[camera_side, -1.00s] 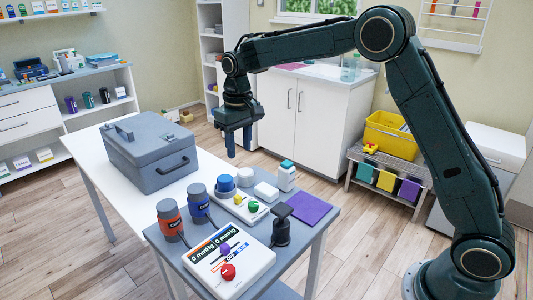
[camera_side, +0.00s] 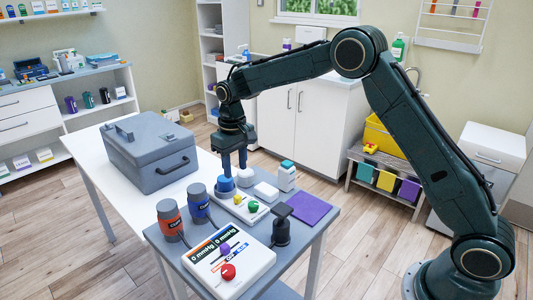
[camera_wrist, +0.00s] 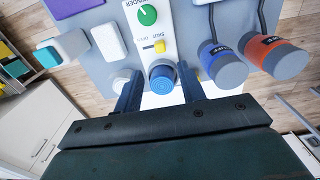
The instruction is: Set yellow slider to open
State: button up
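The yellow slider (camera_side: 238,199) is a small tab on a white panel device (camera_side: 252,215), between a blue round cap (camera_side: 226,184) and a green knob (camera_side: 253,207). In the wrist view, the yellow slider (camera_wrist: 159,46) sits above the blue cap (camera_wrist: 162,80), beside small printing that seems to read SHUT; its exact setting is hard to tell. My gripper (camera_side: 234,172) hangs fingers down, above the cap end of the device. In the wrist view, my gripper's fingers (camera_wrist: 160,90) are apart, one on each side of the cap, with nothing held.
Blue (camera_side: 198,205) and orange (camera_side: 169,219) cuffed cylinders stand nearby. A white block (camera_side: 266,191), a teal-capped bottle (camera_side: 287,176) and a black-handled part (camera_side: 281,226) surround the device. A second panel (camera_side: 230,265) lies in front; a grey case (camera_side: 151,152) stands behind left.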

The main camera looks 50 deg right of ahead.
aim_at(238, 196)
notch_tip(238, 196, down, 10)
jog(key=shift+r, duration=0.25)
dwell(0.4)
jog(key=shift+d, duration=0.1)
grip_shut()
